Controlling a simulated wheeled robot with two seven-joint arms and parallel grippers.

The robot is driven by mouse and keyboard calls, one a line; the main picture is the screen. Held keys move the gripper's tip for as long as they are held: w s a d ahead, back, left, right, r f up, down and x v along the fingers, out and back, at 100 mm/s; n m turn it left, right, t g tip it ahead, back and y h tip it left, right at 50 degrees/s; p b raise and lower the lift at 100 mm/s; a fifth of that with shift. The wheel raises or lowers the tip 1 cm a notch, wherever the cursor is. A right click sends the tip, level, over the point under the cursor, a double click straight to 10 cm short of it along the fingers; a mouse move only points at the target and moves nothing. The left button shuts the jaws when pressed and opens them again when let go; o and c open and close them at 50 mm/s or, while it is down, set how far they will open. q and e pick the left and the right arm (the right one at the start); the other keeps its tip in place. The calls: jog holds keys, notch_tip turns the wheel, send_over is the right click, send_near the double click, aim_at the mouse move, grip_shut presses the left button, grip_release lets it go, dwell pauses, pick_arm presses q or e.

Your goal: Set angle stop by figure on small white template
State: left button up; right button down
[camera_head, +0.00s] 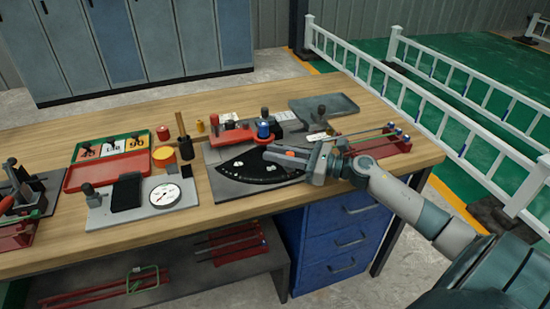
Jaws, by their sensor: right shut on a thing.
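A black fan-shaped angle plate (248,168) with small white marks along its curved edge lies on a dark grey base plate (222,186) at the middle of the bench. My right gripper (278,155) comes in from the right and is shut on a small red-orange piece (284,150) over the plate's right side. The gripper hides part of this piece and the plate's right end. A white card with a dark figure (113,145) sits between an orange and a yellow card in a green-edged tray; its figure is too small to read surely. My left gripper is not in view.
A blue knob (263,130) on a red bar stands just behind the plate. A red rod rack (385,146) is at the right.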

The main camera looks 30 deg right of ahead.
dwell(0.3)
jog(key=c, duration=1.6)
grip_release()
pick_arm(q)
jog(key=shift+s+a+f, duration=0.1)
